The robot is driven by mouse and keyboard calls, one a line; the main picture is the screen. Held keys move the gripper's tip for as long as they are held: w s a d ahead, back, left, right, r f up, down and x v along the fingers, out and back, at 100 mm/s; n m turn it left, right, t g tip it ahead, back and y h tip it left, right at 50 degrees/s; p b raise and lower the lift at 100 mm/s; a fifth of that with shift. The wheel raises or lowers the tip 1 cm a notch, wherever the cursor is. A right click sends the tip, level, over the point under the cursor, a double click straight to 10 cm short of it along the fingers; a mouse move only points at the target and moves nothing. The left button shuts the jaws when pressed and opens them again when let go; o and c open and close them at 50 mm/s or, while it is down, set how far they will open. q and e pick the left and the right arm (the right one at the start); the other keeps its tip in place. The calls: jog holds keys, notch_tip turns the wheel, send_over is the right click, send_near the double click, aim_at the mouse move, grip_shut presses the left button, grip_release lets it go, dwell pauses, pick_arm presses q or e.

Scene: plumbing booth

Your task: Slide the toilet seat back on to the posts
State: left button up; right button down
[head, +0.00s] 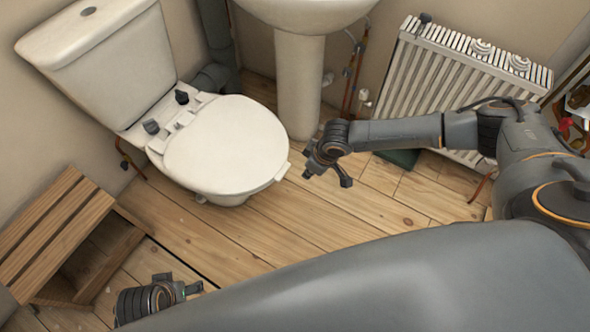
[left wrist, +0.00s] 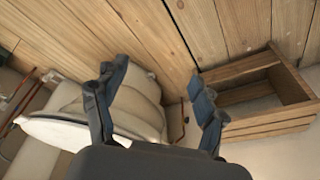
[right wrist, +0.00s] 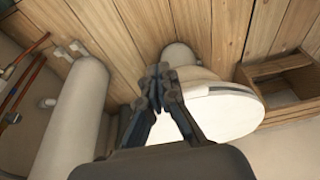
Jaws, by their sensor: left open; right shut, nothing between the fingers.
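The white toilet seat (head: 225,150) lies flat with its lid down on the toilet bowl (head: 228,199). Two dark blocks (head: 181,97) (head: 151,127) stand at its hinge end, near the cistern; I cannot make out the posts or whether the seat is on them. My right gripper (head: 326,178) is shut and empty, right of the seat's front edge and apart from it. In the right wrist view the seat (right wrist: 228,115) shows beyond the fingers. My left gripper (head: 188,287) is open and empty, low in front of the toilet. The seat also shows in the left wrist view (left wrist: 75,130).
A wooden slatted box (head: 50,240) stands left of the toilet. The basin pedestal (head: 298,85) stands to its right, with copper pipes and a white radiator (head: 425,85) further right. The plank floor (head: 290,225) in front of the toilet is clear.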

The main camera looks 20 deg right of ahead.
aim_at(276, 158)
pick_arm(q)
jog(key=b+v, duration=0.1)
jog(key=v, duration=0.5)
jog(key=shift+w+r, duration=0.3)
jog(key=shift+r, duration=0.1)
pick_arm(e)
jog(key=shift+w+a+f, duration=0.35)
jog(key=shift+w+a, duration=0.1)
jog(key=shift+w, duration=0.15)
jog(key=shift+w+a+f, duration=0.35)
jog(key=shift+w+a, duration=0.15)
jog(key=shift+w, duration=0.15)
jog(key=shift+w+a+f, duration=0.35)
jog(key=shift+w+a, duration=0.1)
jog(key=shift+w, duration=0.15)
pick_arm(q)
jog(key=shift+a, duration=0.1)
pick_arm(e)
jog(key=shift+a, duration=0.1)
